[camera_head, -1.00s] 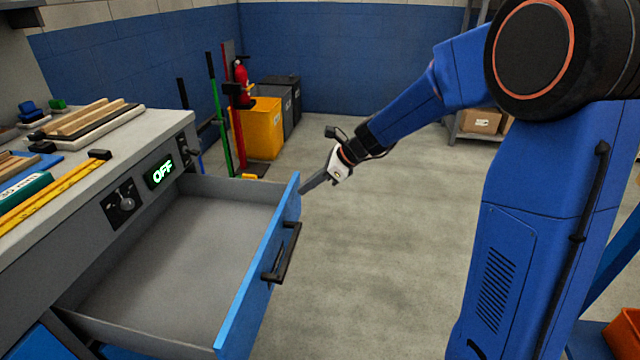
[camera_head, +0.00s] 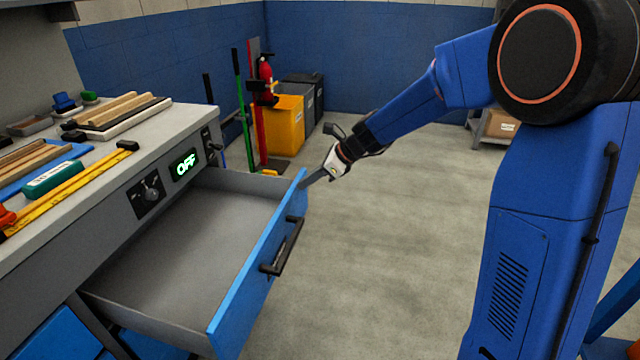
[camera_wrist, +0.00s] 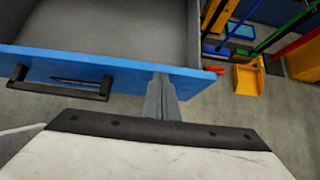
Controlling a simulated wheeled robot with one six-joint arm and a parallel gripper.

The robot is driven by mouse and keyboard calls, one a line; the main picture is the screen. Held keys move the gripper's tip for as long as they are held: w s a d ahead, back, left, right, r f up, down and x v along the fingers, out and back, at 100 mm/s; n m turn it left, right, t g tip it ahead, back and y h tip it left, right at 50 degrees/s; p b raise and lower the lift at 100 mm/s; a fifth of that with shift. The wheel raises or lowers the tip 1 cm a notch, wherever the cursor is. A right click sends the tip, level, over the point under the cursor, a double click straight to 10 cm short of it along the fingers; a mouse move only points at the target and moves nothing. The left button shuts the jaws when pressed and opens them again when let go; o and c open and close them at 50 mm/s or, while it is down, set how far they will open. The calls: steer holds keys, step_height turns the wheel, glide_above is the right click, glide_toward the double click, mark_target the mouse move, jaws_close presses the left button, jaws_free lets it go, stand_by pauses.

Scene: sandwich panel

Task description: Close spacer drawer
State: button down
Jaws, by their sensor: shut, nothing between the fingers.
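The spacer drawer (camera_head: 190,270) is pulled out of the workbench and looks empty inside. Its blue front (camera_head: 262,262) carries a black bar handle (camera_head: 283,247). My gripper (camera_head: 307,182) is shut and empty, with its fingertips at the top edge of the drawer front, near the far corner. In the wrist view, my shut fingers (camera_wrist: 161,92) reach up to the blue front (camera_wrist: 130,70), to the right of the handle (camera_wrist: 60,84). They seem to touch the front, but exact contact is hard to tell.
The workbench top (camera_head: 175,122) holds wooden strips, a yellow level (camera_head: 70,190) and a green box (camera_head: 55,178). Below the drawer are more blue fronts. A yellow bin (camera_head: 285,125) and upright tools stand behind. The floor to the right of the drawer is clear.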

steer(key=w+a, duration=0.4)
steer(key=a, duration=0.9)
steer(key=w+a, duration=0.5)
steer(key=a, duration=0.7)
steer(key=shift+w+a, duration=0.15)
steer(key=shift+a, duration=0.2)
